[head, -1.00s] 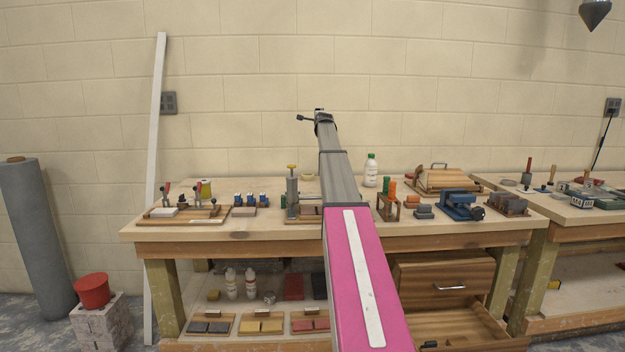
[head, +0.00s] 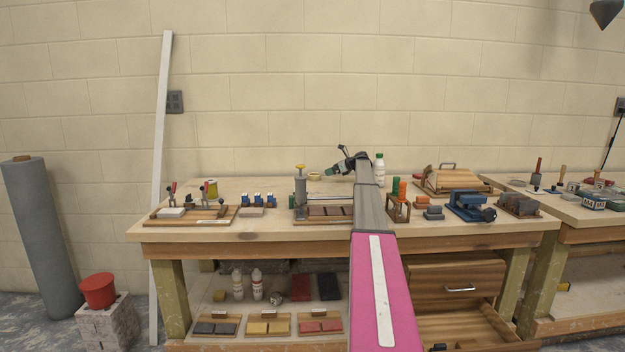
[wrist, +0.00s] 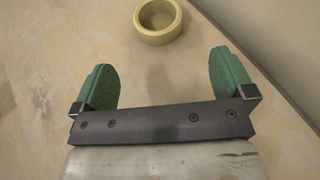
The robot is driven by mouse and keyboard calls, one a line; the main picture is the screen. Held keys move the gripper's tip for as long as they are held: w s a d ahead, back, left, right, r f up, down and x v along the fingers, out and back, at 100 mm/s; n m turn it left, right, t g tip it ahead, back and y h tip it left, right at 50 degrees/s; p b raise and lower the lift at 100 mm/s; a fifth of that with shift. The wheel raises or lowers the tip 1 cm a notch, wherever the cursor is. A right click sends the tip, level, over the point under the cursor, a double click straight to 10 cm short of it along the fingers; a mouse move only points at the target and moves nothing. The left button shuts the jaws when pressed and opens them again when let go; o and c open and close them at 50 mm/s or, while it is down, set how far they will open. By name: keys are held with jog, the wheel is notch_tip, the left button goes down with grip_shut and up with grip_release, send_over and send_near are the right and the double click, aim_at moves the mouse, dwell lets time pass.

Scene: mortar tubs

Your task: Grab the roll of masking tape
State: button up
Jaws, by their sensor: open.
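The roll of masking tape (wrist: 158,36) is a pale yellow ring lying flat on the bench top in the wrist view, beyond the fingertips and a little left of the middle between them. In the head view the roll (head: 314,176) shows at the back of the bench, left of my gripper (head: 330,172). In the wrist view my gripper (wrist: 160,82) is open and empty, with its green finger pads spread apart. The roll is apart from both pads.
The bench's back edge (wrist: 265,65) and the wall run close on the right in the wrist view. A metal hand press (head: 300,190) stands left of my arm. A white bottle with a green cap (head: 380,172) stands just right of it. Bare wood surrounds the roll.

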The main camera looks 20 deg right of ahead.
aim_at(316, 174)
jog(key=shift+f+y, duration=0.3)
jog(key=shift+w+a+f, duration=0.1)
jog(key=shift+w+a, duration=0.05)
jog(key=shift+a, duration=0.05)
jog(key=x, duration=1)
jog(key=shift+w, duration=0.1)
jog(key=c, duration=0.9)
